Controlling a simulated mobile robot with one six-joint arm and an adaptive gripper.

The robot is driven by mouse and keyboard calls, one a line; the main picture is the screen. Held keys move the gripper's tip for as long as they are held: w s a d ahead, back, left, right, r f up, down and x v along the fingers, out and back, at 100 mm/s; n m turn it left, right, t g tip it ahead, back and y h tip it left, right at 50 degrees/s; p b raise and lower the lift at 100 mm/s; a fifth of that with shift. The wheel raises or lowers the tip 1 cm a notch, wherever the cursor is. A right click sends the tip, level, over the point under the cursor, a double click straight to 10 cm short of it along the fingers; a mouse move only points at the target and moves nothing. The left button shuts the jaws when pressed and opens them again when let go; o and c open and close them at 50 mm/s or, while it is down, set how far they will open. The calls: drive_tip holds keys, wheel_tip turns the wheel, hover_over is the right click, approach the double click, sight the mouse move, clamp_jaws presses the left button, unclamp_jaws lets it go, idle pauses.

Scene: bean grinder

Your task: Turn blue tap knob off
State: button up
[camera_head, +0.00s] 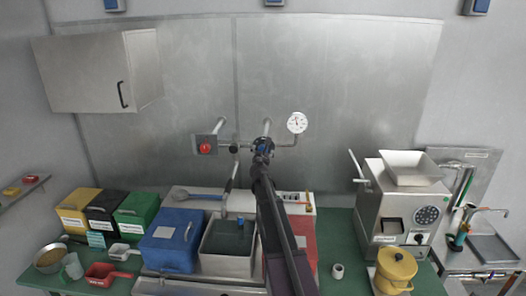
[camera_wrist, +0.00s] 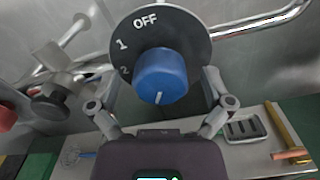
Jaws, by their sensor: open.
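The blue tap knob (camera_wrist: 162,72) sits on a round dark dial plate (camera_wrist: 190,35) marked OFF, 1 and 2. The white mark on the knob points down in the wrist view, away from OFF at the top. My gripper (camera_wrist: 161,88) is open, with one finger on each side of the knob. Gaps seem to show between the fingers and the knob; contact cannot be told. In the head view, the knob (camera_head: 262,148) is small at the wall piping, and my gripper (camera_head: 263,146) is at it, partly hiding it.
A pressure gauge (camera_head: 297,122) is on the pipe to the right. A red knob (camera_head: 205,148) on a grey plate is to the left. Below are a blue box (camera_head: 172,240), a metal bin (camera_head: 228,268) and a red box (camera_head: 303,245). A grinder machine (camera_head: 402,205) stands right.

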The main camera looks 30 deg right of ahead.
drive_tip(key=c, duration=1.1)
drive_tip(key=shift+c, duration=0.2)
